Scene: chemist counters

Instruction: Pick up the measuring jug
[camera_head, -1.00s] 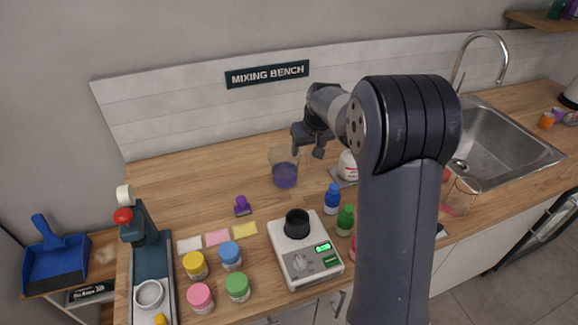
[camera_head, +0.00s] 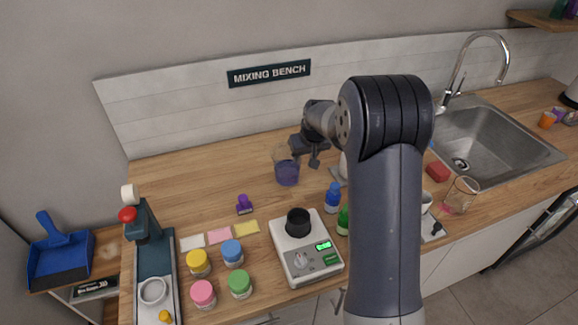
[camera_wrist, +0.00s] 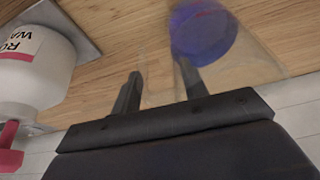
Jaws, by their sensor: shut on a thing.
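The measuring jug (camera_head: 287,174) is clear with purple-blue liquid in its lower part. It stands on the wooden counter below the sign in the head view. In the wrist view the jug (camera_wrist: 203,32) is at the top, right of centre, with its clear wall reaching down to the fingers. My gripper (camera_head: 305,161) is at the jug's right side, near its upper part. In the wrist view my gripper (camera_wrist: 160,88) is shut on a clear part of the jug, which looks like its handle side. The exact contact is hard to see through the clear wall.
A white labelled bottle (camera_wrist: 32,65) stands close to my gripper. A scale (camera_head: 306,256) with a black cup, a blue bottle (camera_head: 333,197) and several lidded jars are nearer the front. A glass beaker (camera_head: 463,193) stands by the sink (camera_head: 480,145). The counter left of the jug is clear.

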